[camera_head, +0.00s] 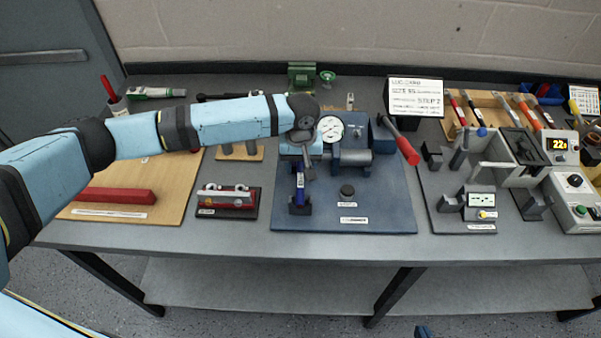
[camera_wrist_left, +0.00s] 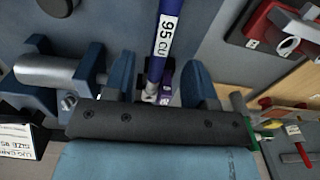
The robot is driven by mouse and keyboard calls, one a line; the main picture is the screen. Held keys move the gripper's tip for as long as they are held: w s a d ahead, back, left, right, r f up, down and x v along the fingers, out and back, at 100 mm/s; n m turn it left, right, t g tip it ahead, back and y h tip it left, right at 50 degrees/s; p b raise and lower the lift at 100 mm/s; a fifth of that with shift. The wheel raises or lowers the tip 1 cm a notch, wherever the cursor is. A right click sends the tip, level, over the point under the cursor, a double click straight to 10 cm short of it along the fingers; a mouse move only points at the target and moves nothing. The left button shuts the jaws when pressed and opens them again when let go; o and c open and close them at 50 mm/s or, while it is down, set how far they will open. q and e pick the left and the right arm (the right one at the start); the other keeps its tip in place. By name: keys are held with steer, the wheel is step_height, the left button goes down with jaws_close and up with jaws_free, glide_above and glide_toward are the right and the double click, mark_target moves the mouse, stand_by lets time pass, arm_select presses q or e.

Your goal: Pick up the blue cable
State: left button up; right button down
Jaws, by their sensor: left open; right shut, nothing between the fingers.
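The blue cable (camera_head: 300,188) stands upright in a small dark holder (camera_head: 299,208) on the blue base plate. In the left wrist view the cable (camera_wrist_left: 164,30), with a white "95 CU" label, runs between the two fingers. My left gripper (camera_head: 304,158) points down at the cable's upper end, partly hiding it. In the left wrist view the left gripper (camera_wrist_left: 160,80) is open, a finger on each side of the cable, with visible gaps. Only a blue tip of my right gripper (camera_head: 423,331) shows at the bottom edge, away from the table.
A press with a dial gauge (camera_head: 330,128) and a red-handled lever (camera_head: 405,146) stands right behind the cable. A black knob (camera_head: 347,190) sits on the base plate to the right. A red-and-grey clamp block (camera_head: 228,198) lies to the left. The table's front strip is clear.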

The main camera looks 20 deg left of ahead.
mark_target(301, 177)
arm_select(q)
steer(key=f, duration=0.4)
steer(key=shift+s, duration=0.25)
jaws_close()
arm_select(e)
steer(key=shift+d+r, duration=0.1)
steer(key=shift+r, duration=0.2)
arm_select(q)
steer(key=shift+r, duration=0.1)
